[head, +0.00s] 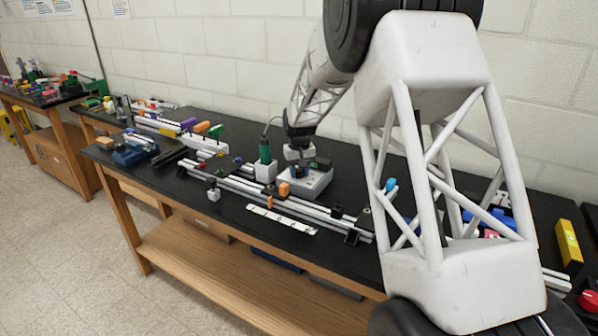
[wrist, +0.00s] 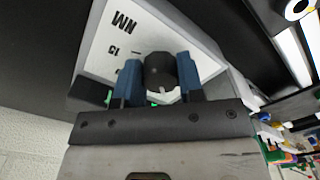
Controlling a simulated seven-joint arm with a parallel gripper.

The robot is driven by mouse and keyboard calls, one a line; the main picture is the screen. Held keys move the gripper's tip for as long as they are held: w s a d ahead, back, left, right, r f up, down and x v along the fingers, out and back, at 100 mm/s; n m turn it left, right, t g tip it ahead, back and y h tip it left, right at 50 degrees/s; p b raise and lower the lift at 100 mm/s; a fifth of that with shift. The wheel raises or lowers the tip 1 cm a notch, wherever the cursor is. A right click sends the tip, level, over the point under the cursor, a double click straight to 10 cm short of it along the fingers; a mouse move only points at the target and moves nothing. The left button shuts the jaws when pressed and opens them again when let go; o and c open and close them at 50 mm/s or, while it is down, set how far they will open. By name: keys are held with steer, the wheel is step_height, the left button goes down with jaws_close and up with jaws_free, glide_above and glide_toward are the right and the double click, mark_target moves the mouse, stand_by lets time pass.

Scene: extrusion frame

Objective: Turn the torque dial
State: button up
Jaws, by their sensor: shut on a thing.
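The torque dial (wrist: 160,72) is a dark round knob in the wrist view, on a white plate printed with "NM" and "15". My gripper (wrist: 158,80) has its two blue fingers on either side of the dial and is shut on it. In the head view, my gripper (head: 297,166) is over the light grey dial box (head: 313,184) on the black bench. The dial itself is mostly hidden there by the gripper. A small white mark shows on the dial's lower edge in the wrist view.
A green-handled tool (head: 265,151) stands upright in a white block just left of the dial box. Aluminium rails (head: 258,188) with clamps and an orange block (head: 284,189) lie in front of the box. A white ruled strip (head: 281,218) lies near the bench's front edge.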

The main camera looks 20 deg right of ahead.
mark_target(300, 170)
steer(key=n, duration=0.4)
steer(key=shift+n, duration=0.3)
stand_by(0.4)
steer(key=o, duration=0.9)
steer(key=shift+r, duration=0.15)
steer(key=shift+r, duration=3.75)
steer(key=shift+r, duration=0.1)
